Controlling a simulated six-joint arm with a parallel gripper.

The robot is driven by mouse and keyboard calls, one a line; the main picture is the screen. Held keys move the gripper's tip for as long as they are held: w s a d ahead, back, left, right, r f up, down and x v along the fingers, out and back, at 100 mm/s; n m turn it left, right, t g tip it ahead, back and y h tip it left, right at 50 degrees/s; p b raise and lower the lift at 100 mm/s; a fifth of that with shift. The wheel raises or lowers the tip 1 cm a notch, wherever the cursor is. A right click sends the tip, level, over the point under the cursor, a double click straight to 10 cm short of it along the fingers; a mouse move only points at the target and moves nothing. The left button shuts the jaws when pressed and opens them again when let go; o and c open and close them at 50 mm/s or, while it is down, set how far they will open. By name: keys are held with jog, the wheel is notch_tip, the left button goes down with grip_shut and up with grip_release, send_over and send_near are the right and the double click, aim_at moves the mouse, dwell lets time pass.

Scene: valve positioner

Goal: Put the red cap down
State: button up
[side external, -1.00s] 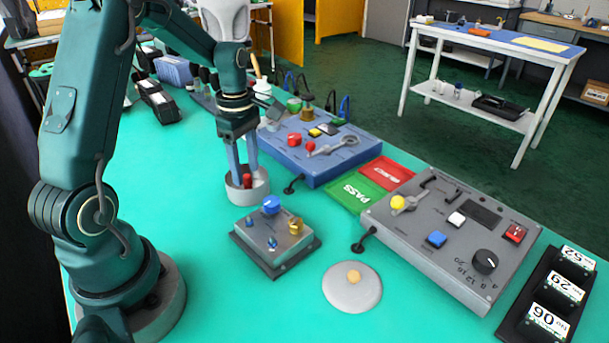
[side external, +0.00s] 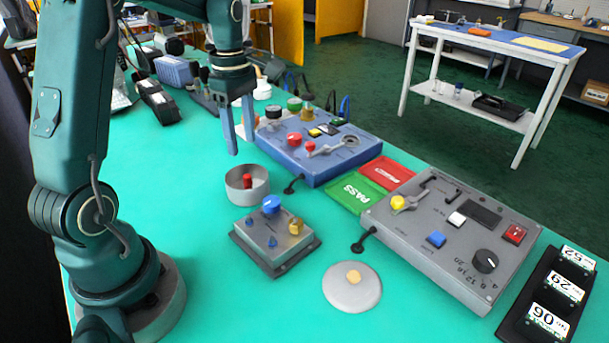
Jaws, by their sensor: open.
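The red cap (side external: 247,181) stands inside a round grey dish (side external: 238,196) on the green table. The dish's wall hides the cap's lower part. My gripper (side external: 241,146) is open and empty, fingers pointing down. It is above the dish and apart from the cap. A grey valve positioner box (side external: 268,246) sits just in front of the dish, with a blue knob (side external: 271,204) and a brass fitting (side external: 296,226) on it.
A blue panel (side external: 318,160) with knobs is right of the dish. Green PASS and red mats (side external: 357,196) lie beside a grey control panel (side external: 440,240). A round grey lid (side external: 352,291) lies in front. Table left of the dish is clear.

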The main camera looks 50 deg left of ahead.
jog(key=s+d+r+m+t, duration=0.3)
jog(key=d+r+m, duration=0.45)
jog(key=d, duration=0.25)
jog(key=s+d+f+m+t, duration=0.2)
jog(key=s+d+m, duration=0.4)
jog(key=m, duration=0.9)
jog(key=shift+s+f+t, duration=0.3)
jog(key=shift+s+f, duration=0.2)
jog(key=shift+s, duration=0.65)
